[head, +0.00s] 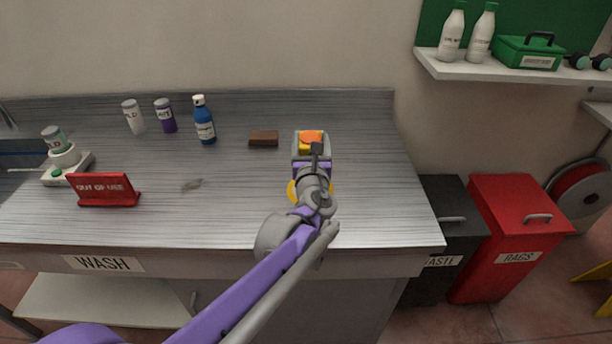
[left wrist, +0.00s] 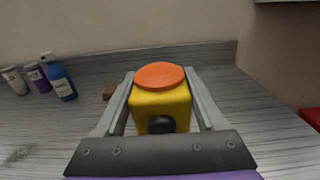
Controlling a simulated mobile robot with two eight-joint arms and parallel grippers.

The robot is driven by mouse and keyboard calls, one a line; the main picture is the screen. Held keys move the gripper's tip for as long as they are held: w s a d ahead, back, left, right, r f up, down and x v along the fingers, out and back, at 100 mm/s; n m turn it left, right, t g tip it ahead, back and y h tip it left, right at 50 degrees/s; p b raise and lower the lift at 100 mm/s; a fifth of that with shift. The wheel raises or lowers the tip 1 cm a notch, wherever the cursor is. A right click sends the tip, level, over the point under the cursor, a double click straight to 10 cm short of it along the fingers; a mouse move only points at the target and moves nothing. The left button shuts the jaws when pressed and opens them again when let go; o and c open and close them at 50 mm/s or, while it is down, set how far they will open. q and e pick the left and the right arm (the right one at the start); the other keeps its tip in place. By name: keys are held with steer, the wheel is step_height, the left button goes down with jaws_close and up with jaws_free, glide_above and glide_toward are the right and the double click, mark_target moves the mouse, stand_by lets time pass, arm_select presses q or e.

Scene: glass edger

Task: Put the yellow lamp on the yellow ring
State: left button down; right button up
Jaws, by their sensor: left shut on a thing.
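The yellow lamp (head: 306,149), a yellow block with an orange top, is between the fingers of my left gripper (head: 311,143). In the left wrist view the lamp (left wrist: 160,102) sits upright between the two grey fingers of the gripper (left wrist: 162,95), with a dark round knob facing me. The yellow ring (head: 293,190) lies on the steel counter, nearer me than the lamp and mostly hidden under my left wrist. I cannot tell how high the lamp is above the counter. My right gripper is not in view.
A brown block (head: 264,138) lies left of the lamp. A blue bottle (head: 204,122), a purple jar (head: 165,116) and a white jar (head: 133,117) stand farther left. A red sign (head: 104,189) stands at the front left. The counter (head: 380,200) is clear at right.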

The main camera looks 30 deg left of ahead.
arm_select(q)
step_height(320, 180, down, 3)
steer(key=shift+w+r, duration=0.1)
steer(key=shift+r, duration=0.1)
steer(key=shift+f+b, duration=0.65)
steer(key=shift+f, duration=1.3)
jaws_free()
steer(key=shift+f, duration=0.15)
steer(key=shift+s+d+r, duration=0.15)
steer(key=shift+s+r, duration=0.05)
steer(key=shift+s, duration=0.1)
steer(key=p+v, duration=0.1)
steer(key=v, duration=1)
steer(key=shift+s+d, duration=0.2)
steer(key=shift+s, duration=0.05)
steer(key=shift+f, duration=0.1)
